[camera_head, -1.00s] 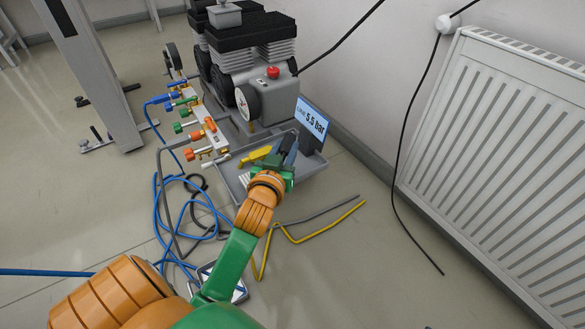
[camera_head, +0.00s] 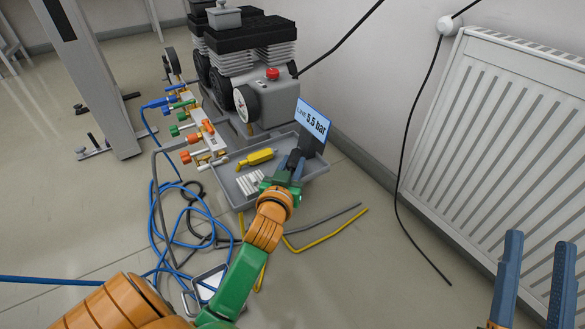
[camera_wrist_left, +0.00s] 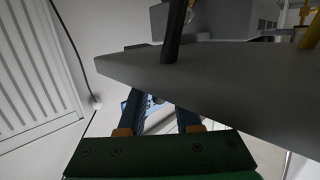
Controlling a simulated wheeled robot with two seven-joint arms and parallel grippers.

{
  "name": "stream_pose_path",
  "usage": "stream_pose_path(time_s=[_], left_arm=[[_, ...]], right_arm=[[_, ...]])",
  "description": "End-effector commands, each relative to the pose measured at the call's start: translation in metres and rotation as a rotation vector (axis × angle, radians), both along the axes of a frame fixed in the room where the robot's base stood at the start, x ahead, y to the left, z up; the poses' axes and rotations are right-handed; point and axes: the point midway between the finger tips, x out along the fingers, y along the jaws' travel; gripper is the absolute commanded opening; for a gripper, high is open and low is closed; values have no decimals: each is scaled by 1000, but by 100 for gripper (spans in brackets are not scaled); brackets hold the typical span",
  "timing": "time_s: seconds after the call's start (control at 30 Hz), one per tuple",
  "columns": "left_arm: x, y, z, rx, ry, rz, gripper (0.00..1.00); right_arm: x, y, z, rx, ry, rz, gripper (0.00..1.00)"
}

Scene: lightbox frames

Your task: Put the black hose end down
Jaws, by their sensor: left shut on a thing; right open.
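My left gripper (camera_head: 290,167) is over the near right part of the grey tray (camera_head: 230,190), fingers pointing away from me. It is shut on a dark thing, seemingly the black hose end (camera_head: 293,157), which shows small between the fingertips. In the left wrist view a black rod-like piece (camera_wrist_left: 175,30) stands beyond the fingers (camera_wrist_left: 160,112), against a large grey surface. Whether the hose end touches the tray is hidden. My right gripper (camera_head: 534,280) is open and empty at the lower right, before the radiator.
A yellow tool (camera_head: 256,159) and white sticks (camera_head: 250,182) lie in the tray. Behind are a compressor (camera_head: 250,65) and valve manifold (camera_head: 195,130). Blue hose coils (camera_head: 157,215) cover the floor at left. A radiator (camera_head: 500,150) stands at right.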

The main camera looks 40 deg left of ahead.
Motion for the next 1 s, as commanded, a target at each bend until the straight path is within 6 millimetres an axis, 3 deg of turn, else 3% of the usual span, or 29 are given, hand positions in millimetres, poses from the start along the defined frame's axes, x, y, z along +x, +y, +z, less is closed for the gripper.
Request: stream_pose_path(time_s=[0.17,1.0], left_arm=[[0,0,-3,0,0,0,0],[0,0,-10,-4,4,0,0]], right_arm=[[-9,0,11,17,-72,7,50],[-21,-1,23,39,-160,15,50]])
